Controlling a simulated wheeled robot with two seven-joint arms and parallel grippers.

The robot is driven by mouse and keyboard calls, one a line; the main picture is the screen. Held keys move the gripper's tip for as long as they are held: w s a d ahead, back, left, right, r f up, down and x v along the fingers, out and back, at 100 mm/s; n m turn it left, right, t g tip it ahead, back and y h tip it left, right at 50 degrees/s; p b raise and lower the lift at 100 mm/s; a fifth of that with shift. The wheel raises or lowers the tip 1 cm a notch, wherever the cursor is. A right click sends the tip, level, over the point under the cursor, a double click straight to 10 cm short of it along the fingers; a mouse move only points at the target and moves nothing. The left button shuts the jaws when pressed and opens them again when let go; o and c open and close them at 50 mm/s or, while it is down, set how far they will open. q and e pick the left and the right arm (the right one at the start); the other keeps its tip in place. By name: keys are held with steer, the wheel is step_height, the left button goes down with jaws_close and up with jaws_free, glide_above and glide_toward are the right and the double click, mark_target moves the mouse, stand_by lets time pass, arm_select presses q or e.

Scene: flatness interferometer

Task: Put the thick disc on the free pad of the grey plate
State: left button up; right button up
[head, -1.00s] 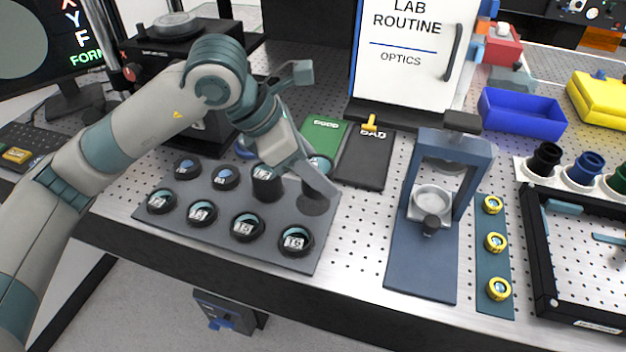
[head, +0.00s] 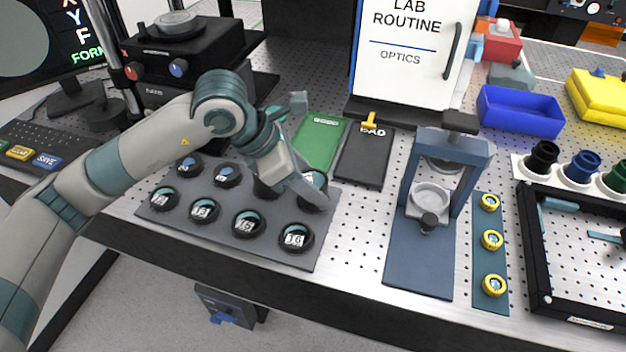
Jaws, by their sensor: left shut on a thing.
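The grey plate (head: 175,224) lies on the perforated bench, with dark-rimmed discs with pale faces in two rows. My left gripper (head: 312,196) is over its back right corner, shut on the thick disc (head: 316,180). The disc is at the plate's back right pad, partly covered by the gripper. I cannot tell whether it rests on the pad or is just above it. The pad beneath is hidden. Another dark disc (head: 262,189) beside it is partly hidden by my gripper. The front right disc (head: 296,238) sits on its pad. My right gripper is not in view.
A green book (head: 321,142) and a black book (head: 365,157) lie just behind the plate. A blue press-like stand (head: 418,262) stands to the right, beside a strip with yellow rings (head: 483,262). Bare bench separates plate and stand.

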arm_select(q)
steer(key=shift+f, duration=0.1)
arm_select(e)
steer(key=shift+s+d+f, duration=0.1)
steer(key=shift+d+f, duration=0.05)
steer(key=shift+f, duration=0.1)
arm_select(q)
steer(key=o, duration=1.3)
steer(key=shift+c, duration=0.2)
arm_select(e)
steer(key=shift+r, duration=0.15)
arm_select(q)
steer(key=shift+a+r, duration=0.1)
steer(key=shift+r, duration=0.2)
steer(key=b+v, duration=0.2)
steer(key=v, duration=0.9)
steer(key=shift+r, duration=0.3)
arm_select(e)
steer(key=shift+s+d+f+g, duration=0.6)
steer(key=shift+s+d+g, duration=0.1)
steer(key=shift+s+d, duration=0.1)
arm_select(q)
steer(key=shift+s+a, duration=0.1)
steer(key=shift+a, duration=0.05)
